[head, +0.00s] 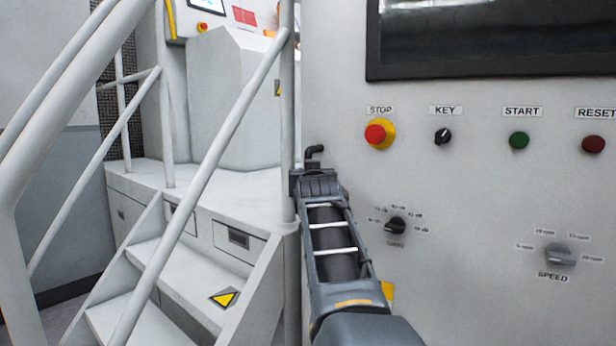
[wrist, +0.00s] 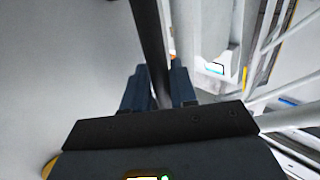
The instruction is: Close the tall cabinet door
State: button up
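A tall light-grey cabinet front (head: 470,200), which appears to be the door, fills the right of the head view. A dark handle (head: 314,151) shows near its left edge, its top standing above my gripper (head: 315,182). In the wrist view the handle (wrist: 148,35) is a dark bar running down between the two blue fingers of my gripper (wrist: 160,88). The fingers lie against both sides of the bar and look shut on it. The lower handle is hidden by my gripper. The door's hinge side and how far it stands open are not visible.
The front carries a red stop button (head: 376,134), a key switch (head: 443,136), other knobs and a dark screen (head: 490,38). White stairs (head: 165,285) with handrails (head: 215,155) stand close on the left. A railing post is right beside my gripper.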

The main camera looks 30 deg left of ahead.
jog(key=shift+o, duration=1.3)
jog(key=shift+d, duration=0.15)
jog(key=p+v, duration=0.1)
jog(key=v, duration=0.6)
jog(key=shift+s+d+p, duration=0.15)
jog(key=shift+s+p, duration=0.2)
